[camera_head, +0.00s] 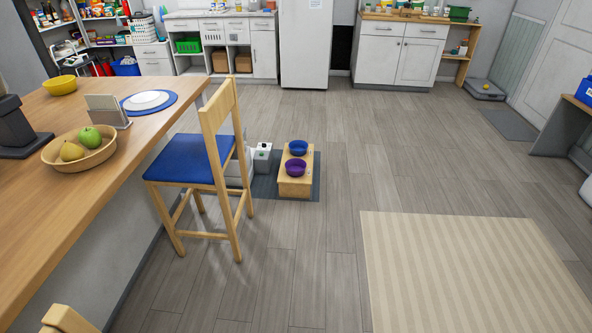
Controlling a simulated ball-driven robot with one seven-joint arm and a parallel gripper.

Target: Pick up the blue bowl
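The blue bowl (298,147) sits at the far end of a low wooden stand (294,187) on the floor, near the middle of the room. A purple bowl (295,168) sits on the same stand, in front of the blue one. The blue bowl looks upright, and its inside is too small to make out. My gripper is not in view.
The stand is on a dark mat (262,187), beside a small grey box (263,157). A chair with a blue seat (190,159) stands left of it, at a wooden counter (135,133). Open floor (340,230) and a striped rug (470,270) lie to the right.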

